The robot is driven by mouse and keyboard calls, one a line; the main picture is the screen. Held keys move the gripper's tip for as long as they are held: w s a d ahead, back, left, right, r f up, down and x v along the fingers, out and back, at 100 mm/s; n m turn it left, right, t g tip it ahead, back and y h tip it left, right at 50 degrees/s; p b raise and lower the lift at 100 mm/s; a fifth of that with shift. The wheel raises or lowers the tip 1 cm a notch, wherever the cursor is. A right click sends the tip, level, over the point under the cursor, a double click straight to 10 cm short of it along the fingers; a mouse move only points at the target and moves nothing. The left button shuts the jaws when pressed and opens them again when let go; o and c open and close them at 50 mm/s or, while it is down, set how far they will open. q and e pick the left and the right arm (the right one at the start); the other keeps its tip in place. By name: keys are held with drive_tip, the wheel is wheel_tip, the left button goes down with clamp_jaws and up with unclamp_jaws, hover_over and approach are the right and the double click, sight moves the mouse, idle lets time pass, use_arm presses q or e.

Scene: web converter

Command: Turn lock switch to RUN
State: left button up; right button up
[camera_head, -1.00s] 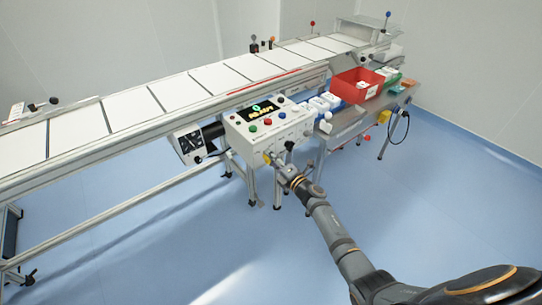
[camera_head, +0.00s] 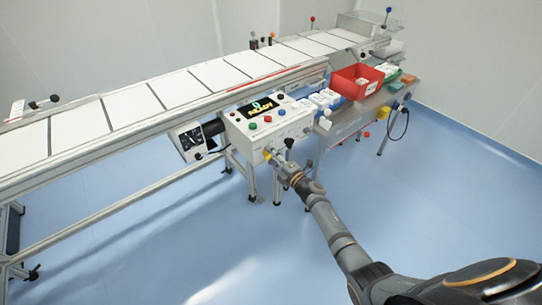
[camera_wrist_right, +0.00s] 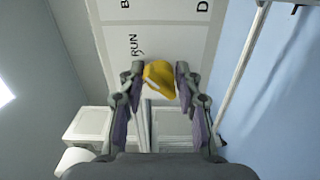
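The yellow lock switch (camera_wrist_right: 158,82) sits on the panel's pale front face in the right wrist view. The word RUN (camera_wrist_right: 134,45) is printed beside it, up and to its left. The switch's yellow body is tilted in that view. My right gripper (camera_wrist_right: 160,76) has one fingertip close against each side of the switch and appears shut on it. In the head view the right gripper (camera_head: 271,155) reaches the front of the white control box (camera_head: 285,131), and a bit of yellow shows there. The box display (camera_head: 261,109) reads 0 and READY. My left gripper is not in view.
A conveyor (camera_head: 190,85) with white panels runs behind the box. A red bin (camera_head: 357,80) and blue trays (camera_head: 325,99) stand on a side table to the right. Coloured buttons cover the box top. The blue floor (camera_head: 440,190) in front is mostly clear.

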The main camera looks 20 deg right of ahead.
drive_tip(key=shift+o, duration=1.4)
drive_tip(key=shift+s, duration=0.1)
drive_tip(key=v, duration=1.1)
drive_tip(key=shift+s+d, duration=0.15)
drive_tip(key=shift+s, duration=0.25)
drive_tip(key=s+d+f+m+g+h+p, duration=0.35)
drive_tip(key=s+f+m, duration=0.45)
drive_tip(key=f, duration=0.5)
drive_tip(key=s+d+f+m+g+h+p, duration=0.2)
drive_tip(key=s+d+f+m+g+h, duration=0.3)
drive_tip(key=s+f, duration=0.6)
drive_tip(key=s+a+f+m+g+p, duration=0.1)
drive_tip(key=s+f+m+g, duration=0.1)
drive_tip(key=s, duration=0.7)
drive_tip(key=s+a+f+m+g+y+p, duration=0.1)
drive_tip(key=s+a+f+m+g, duration=0.1)
drive_tip(key=s+f, duration=0.3)
drive_tip(key=s+a+f+m+g+p, duration=0.1)
drive_tip(key=s+a+f+m+g, duration=0.1)
drive_tip(key=s, duration=1)
wheel_tip(320, 180, down, 2)
drive_tip(key=m+g, duration=0.1)
drive_tip(key=m, duration=0.1)
drive_tip(key=shift+s+m, duration=0.3)
